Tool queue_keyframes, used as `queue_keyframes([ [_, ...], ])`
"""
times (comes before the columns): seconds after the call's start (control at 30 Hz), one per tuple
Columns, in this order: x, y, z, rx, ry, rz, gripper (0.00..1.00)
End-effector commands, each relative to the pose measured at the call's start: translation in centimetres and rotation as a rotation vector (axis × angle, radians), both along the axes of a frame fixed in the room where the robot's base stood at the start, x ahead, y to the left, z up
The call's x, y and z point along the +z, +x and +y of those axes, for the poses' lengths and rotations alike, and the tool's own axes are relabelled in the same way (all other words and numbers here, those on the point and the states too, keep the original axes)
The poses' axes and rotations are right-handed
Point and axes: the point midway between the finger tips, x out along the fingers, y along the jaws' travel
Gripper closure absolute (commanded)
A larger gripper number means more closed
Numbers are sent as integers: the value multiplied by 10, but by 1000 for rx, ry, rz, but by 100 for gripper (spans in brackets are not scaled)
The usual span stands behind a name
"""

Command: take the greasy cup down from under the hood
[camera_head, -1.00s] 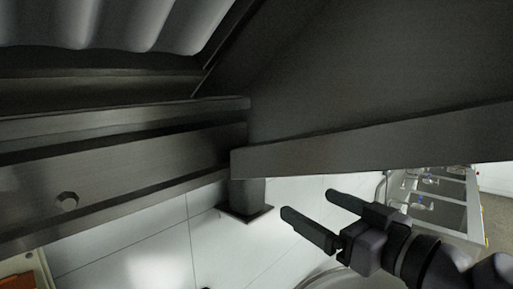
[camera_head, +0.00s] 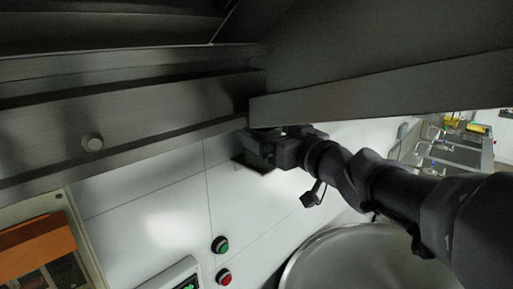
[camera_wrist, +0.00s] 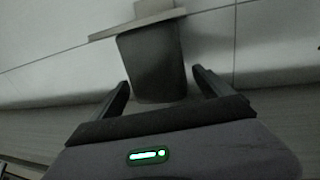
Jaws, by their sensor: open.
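The greasy cup (camera_wrist: 152,62) is a dark grey, box-like cup in the wrist view. It hangs beside a pale tiled wall, with a flat plate at one end. My gripper (camera_wrist: 162,80) is open, with one finger on each side of the cup; I cannot tell whether either finger touches it. In the head view my gripper (camera_head: 262,148) is at the corner under the hood (camera_head: 380,60) and hides most of the cup. Only the dark edge of its plate shows below the gripper.
A metal hood rim (camera_head: 130,140) with a bolt runs along the left. Below are a large round metal vessel (camera_head: 360,260), a green button (camera_head: 220,244), a red button (camera_head: 224,276) and an orange-fronted box (camera_head: 38,250). A metal counter (camera_head: 455,150) stands at the right.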

Motion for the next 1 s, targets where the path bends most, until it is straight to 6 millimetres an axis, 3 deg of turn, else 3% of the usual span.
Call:
queue_keyframes([
  [0.17, 1, 0, 0, -1, 1, -1, 10],
  [0.53, 1, 0, 0, 0, 1, -1, 78],
  [0.83, 9, 0, 0, 0, 1, -2, 78],
  [1.0, 7, -27, -19, -3, 0, -2, 78],
])
